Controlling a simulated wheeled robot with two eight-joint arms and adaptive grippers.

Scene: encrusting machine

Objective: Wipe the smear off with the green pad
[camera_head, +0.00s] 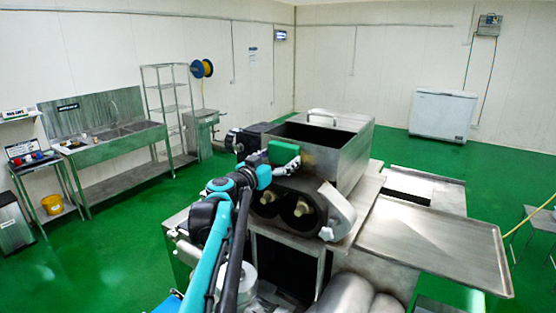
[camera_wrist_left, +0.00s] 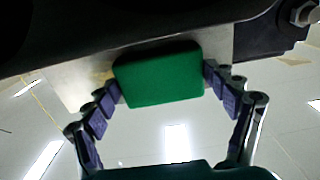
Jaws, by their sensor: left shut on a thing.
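The green pad (camera_head: 284,152) is up against the front of the steel hopper (camera_head: 335,150) of the machine, above two dark round openings. My left gripper (camera_head: 275,156) is shut on the pad. In the left wrist view the pad (camera_wrist_left: 160,76) sits between the two purple-padded fingers, with its far edge at a pale metal face (camera_wrist_left: 75,85). Whether it touches that face I cannot tell for certain. A faint yellowish patch (camera_wrist_left: 103,76) shows on the face just left of the pad and may be the smear. Any smear behind the pad is hidden. My right gripper is not in view.
A flat steel tray (camera_head: 435,240) juts out right of the machine. A sink bench (camera_head: 115,145) and a wire rack (camera_head: 168,95) line the left wall. A white chest freezer (camera_head: 440,115) stands at the back. Green floor is clear between them.

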